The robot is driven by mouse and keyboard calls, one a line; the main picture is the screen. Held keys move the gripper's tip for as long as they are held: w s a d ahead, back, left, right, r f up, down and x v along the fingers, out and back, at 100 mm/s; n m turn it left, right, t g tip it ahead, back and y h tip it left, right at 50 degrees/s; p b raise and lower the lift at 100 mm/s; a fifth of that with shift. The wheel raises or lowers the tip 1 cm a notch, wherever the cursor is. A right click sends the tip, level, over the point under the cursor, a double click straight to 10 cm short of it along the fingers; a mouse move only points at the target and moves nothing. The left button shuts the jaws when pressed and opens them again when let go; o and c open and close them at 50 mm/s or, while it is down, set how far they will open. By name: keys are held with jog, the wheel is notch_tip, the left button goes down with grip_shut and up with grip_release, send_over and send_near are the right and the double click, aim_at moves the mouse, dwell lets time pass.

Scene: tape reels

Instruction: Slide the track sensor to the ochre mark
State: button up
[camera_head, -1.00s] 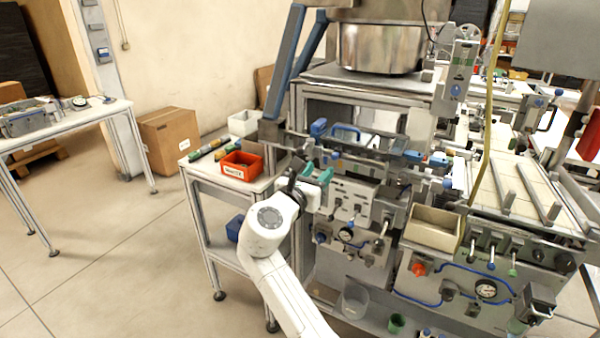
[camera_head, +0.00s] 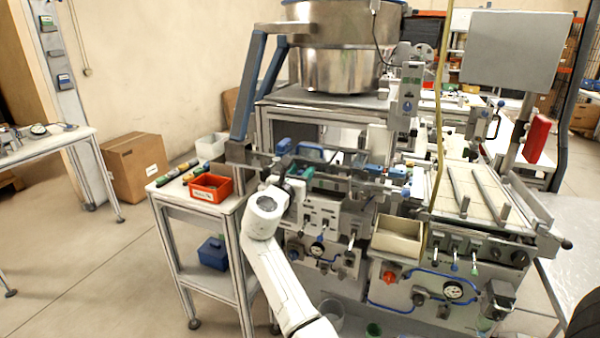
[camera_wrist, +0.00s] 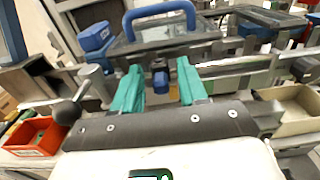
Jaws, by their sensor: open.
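My gripper (camera_wrist: 159,70) has two teal fingers, spread apart. In the wrist view a small dark-blue block (camera_wrist: 161,82) stands between and beyond them at the front rail; it may be the track sensor, but I cannot be sure. Nothing is visibly clamped. In the head view my gripper (camera_head: 306,173) is at the left part of the machine's front rail (camera_head: 345,178), below a blue handle (camera_head: 310,150). My own arm hides part of this area.
An orange-red bin (camera_head: 210,188) stands on a side cart left of my gripper. A beige open box (camera_head: 398,238) is on the machine front at right. A large blue block (camera_wrist: 97,37) sits behind the rail at left. Knobs and levers line the machine front.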

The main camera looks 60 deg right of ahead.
jog(key=shift+d, duration=0.2)
grip_shut()
dwell(0.3)
